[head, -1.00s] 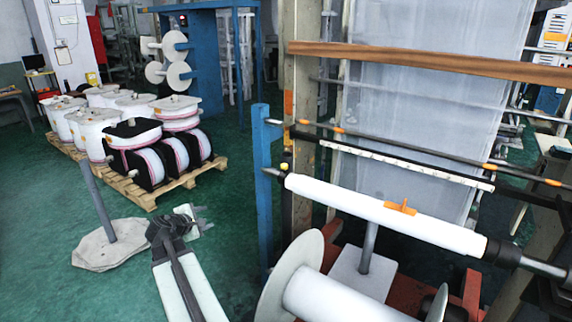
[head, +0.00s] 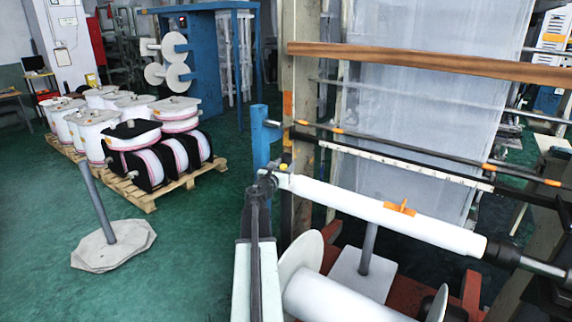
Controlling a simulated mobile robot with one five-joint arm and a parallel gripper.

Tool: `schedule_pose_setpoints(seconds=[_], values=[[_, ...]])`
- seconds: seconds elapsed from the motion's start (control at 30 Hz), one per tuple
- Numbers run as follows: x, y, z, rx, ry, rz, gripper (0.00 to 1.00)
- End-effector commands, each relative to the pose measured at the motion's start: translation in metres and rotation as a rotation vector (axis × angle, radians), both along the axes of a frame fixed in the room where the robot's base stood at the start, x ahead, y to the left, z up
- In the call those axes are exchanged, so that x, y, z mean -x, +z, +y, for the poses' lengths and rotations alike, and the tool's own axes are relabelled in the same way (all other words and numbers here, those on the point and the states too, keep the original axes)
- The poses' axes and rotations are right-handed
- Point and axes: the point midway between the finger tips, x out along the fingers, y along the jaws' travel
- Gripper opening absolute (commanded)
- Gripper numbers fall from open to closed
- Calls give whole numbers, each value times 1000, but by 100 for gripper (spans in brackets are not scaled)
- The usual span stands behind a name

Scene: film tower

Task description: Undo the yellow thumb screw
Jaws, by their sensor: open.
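The yellow thumb screw (head: 284,167) shows as a small yellow knob at the left end of the white roll (head: 380,212), beside the blue post (head: 262,140). My gripper (head: 276,177) is at the end of my raised arm, just below and left of the yellow screw in the picture. It is small and partly hidden by my own wrist. It is open, with nothing seen in it. I cannot tell whether it touches the screw or how far apart they are in depth.
A larger white reel (head: 340,298) with a round flange (head: 302,255) lies below the roll, close right of my arm. A grey post on a slab (head: 113,245) stands on the left floor. A pallet (head: 150,197) of spools is behind. Green floor lies clear between.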

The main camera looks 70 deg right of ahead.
Motion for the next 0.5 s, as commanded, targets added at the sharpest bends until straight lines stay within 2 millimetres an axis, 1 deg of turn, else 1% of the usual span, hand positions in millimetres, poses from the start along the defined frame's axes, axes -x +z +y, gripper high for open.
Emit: schedule_pose_setpoints(seconds=[0.03, 0.1, 0.33, 0.37, 0.4, 0.47, 0.5], values=[[0, 0, -12, 0, -2, 0, 47], [0, 0, -18, 0, -1, -1, 47], [0, 0, -19, 0, 1, -1, 47], [0, 0, -19, 0, 1, -1, 44], [0, 0, -18, 0, 1, -1, 33], [0, 0, -18, 0, 1, -1, 16], [0, 0, -18, 0, 1, -1, 5]])
